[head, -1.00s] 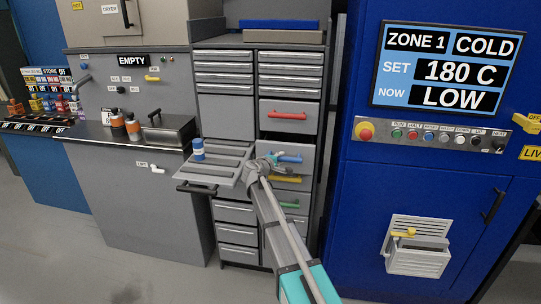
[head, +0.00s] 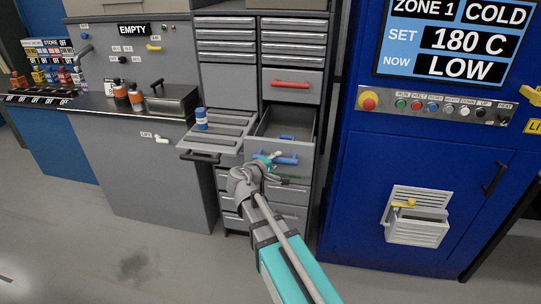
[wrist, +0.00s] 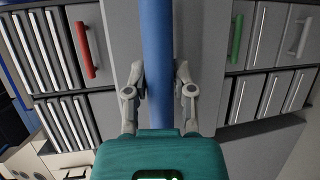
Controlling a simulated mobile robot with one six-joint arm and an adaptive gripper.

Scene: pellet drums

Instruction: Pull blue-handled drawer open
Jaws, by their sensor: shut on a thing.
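The blue-handled drawer (head: 262,155) stands pulled out of the grey cabinet, and its inside shows from above. A small blue item (head: 286,138) lies in it. Its blue handle (head: 284,160) runs across the front. In the wrist view the handle (wrist: 157,40) runs upright between the fingers. My gripper (head: 266,163) is shut on the handle, with a finger at each side in the wrist view (wrist: 157,85). My wrist hides part of the drawer front in the head view.
A red-handled drawer (head: 291,84) is closed above. A green handle (head: 288,178) shows partly below. To the left a pulled-out shelf (head: 212,143) with a black handle holds a blue-and-white jar (head: 201,119). A blue machine (head: 345,165) stands at the right. The floor in front is clear.

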